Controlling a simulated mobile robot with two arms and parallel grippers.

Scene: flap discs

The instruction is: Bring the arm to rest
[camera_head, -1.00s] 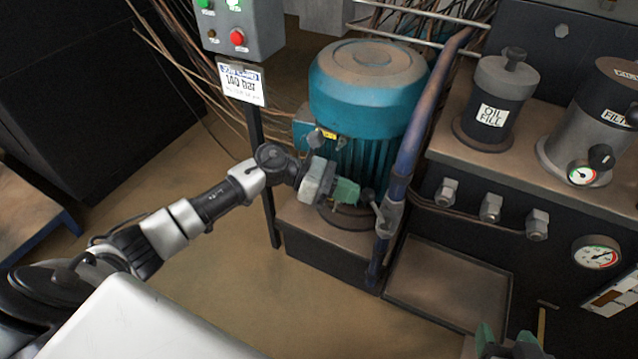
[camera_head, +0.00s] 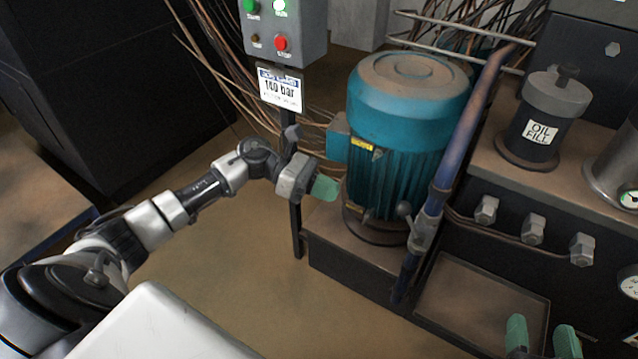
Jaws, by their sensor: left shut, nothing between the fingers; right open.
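My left arm comes in from the left. Its gripper (camera_head: 326,188) has green fingers that are shut with nothing between them. The rest of my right arm is out of the frame.
A control box (camera_head: 285,30) with buttons and a 140 bar card (camera_head: 281,90) stands on a post behind my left gripper. The pipe (camera_head: 462,120), oil-fill canister (camera_head: 545,118) and tray (camera_head: 447,262) lie to the right. Open floor (camera_head: 235,270) lies below my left arm.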

